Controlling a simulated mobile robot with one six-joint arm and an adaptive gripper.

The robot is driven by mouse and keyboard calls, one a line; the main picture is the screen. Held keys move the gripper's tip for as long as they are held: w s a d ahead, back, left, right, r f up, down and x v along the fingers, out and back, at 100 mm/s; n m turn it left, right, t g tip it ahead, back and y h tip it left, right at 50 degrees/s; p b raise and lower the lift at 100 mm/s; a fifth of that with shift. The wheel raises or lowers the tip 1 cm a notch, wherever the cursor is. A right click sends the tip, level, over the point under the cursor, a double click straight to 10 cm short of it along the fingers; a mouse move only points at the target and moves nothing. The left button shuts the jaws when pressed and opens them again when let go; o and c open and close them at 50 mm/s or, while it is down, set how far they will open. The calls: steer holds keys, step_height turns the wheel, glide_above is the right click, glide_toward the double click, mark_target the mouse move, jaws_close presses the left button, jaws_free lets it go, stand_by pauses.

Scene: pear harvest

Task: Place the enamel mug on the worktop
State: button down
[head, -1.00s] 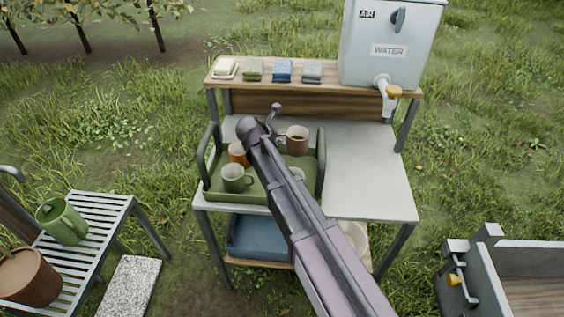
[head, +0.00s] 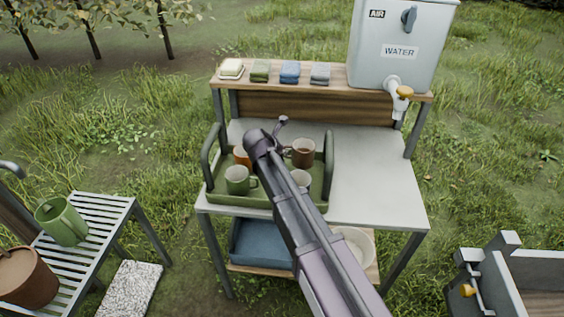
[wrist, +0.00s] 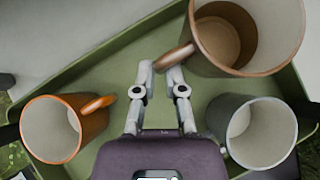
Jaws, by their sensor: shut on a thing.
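A brown mug (head: 303,153) shows upright over the back right part of the green tray (head: 240,202). In the wrist view the brown mug (wrist: 215,45) looks large and close. My gripper (wrist: 160,74) is shut on its handle. I cannot tell whether the mug's base touches the tray. Which mug is enamel is not clear. The light grey worktop (head: 375,180) bears the tray on its left.
The worktop's right half is bare. A water tank (head: 400,50) with a tap (head: 396,92) stands on the raised back shelf, beside folded cloths (head: 290,71). The tray has raised handles. A slatted stand (head: 95,215) is at left.

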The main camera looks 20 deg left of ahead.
steer(key=shift+f+b, duration=2.2)
steer(key=shift+f, duration=0.1)
steer(key=shift+f, duration=0.15)
steer(key=c, duration=0.7)
jaws_free()
steer(key=p+v, duration=0.9)
steer(key=v, duration=0.4)
steer(key=shift+s+r+p, duration=0.15)
steer(key=shift+r+p, duration=0.2)
steer(key=shift+r, duration=0.1)
